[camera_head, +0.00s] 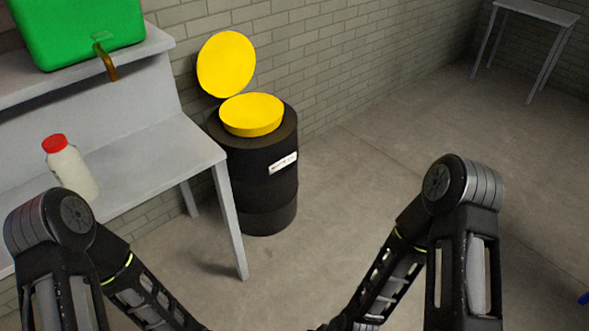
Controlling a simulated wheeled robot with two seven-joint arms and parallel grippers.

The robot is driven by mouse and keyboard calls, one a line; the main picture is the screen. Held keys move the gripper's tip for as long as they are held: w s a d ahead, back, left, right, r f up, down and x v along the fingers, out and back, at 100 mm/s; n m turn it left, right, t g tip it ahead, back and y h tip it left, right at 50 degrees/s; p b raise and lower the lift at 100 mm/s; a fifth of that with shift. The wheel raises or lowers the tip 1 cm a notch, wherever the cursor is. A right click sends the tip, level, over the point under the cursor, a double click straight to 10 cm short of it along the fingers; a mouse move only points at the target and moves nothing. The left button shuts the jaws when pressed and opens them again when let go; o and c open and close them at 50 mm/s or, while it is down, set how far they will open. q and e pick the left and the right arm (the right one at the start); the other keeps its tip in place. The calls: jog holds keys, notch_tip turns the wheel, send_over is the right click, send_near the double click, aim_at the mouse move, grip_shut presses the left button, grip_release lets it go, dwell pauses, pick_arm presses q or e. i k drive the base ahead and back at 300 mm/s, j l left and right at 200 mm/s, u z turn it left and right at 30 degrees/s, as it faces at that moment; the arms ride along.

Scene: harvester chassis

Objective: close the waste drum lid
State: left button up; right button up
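The waste drum (262,185) is a black barrel with a white label, standing on the floor against the brick wall. Its yellow lid (226,64) is raised and stands nearly upright behind the opening. A yellow round funnel or rim piece (252,114) sits on the drum's top. My left and right arms show at the bottom of the view, bent down and inward. Both grippers are outside the view, well apart from the drum.
A grey bench (150,165) stands left of the drum, its front leg close by. It holds a red-capped white bottle (72,168) and, on a shelf, a green container with a tap (80,28). A small table (540,12) stands far right. Floor right of the drum is clear.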

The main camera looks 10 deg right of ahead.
aim_at(226, 64)
jog(key=i+l, duration=0.35)
jog(key=i+l+z, duration=0.1)
jog(key=i+l, duration=0.2)
jog(key=i, duration=0.3)
jog(key=i+l, duration=0.3)
jog(key=i, duration=0.15)
jog(key=i+l, duration=0.25)
jog(key=i, duration=0.2)
jog(key=i+l+z, duration=0.1)
jog(key=i+l, duration=0.2)
jog(key=i, duration=0.2)
